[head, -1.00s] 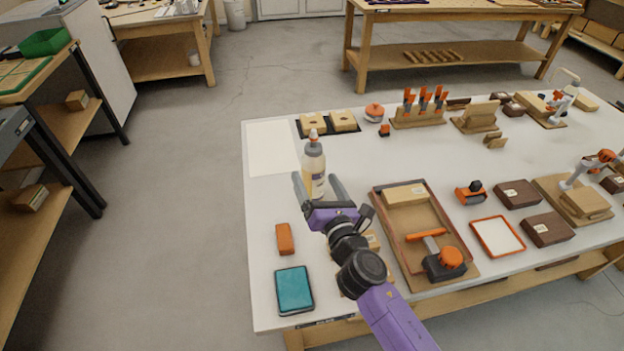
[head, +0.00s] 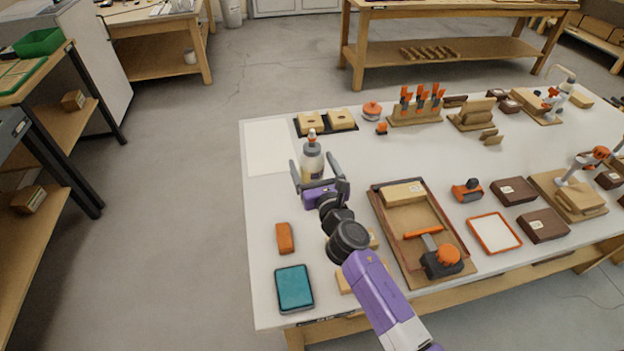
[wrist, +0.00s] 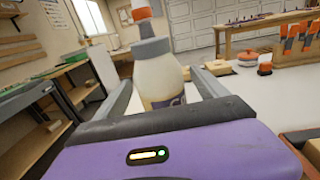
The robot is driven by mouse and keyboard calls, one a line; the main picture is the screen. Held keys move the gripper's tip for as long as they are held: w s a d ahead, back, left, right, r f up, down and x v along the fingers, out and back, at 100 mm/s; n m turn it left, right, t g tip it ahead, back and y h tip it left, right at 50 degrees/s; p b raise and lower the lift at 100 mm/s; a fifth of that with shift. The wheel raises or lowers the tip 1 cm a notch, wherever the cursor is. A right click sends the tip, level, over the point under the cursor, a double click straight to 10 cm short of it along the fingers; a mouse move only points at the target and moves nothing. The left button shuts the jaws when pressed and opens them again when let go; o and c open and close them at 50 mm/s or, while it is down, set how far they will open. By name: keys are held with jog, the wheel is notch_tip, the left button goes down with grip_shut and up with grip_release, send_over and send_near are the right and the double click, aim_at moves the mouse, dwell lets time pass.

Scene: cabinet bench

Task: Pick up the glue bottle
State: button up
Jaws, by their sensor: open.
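The glue bottle (head: 312,160) stands upright on the white bench near its left side. It has a cream body, a grey shoulder and an orange and white cap. In the wrist view the bottle (wrist: 158,78) rises between the two fingers, which lie on either side of it. My gripper (head: 318,168) is open, its fingers pointing toward the bottle, one on each side. The lower part of the bottle is hidden behind my gripper. I see no clear contact between fingers and bottle.
An orange block (head: 285,238) and a teal box (head: 294,288) lie at the left front. A white sheet (head: 268,147) lies left of the bottle.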

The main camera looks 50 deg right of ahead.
jog(key=shift+w+d, duration=0.15)
jog(key=shift+w, duration=0.05)
grip_shut()
jog(key=shift+r, duration=0.15)
jog(key=shift+r, duration=0.1)
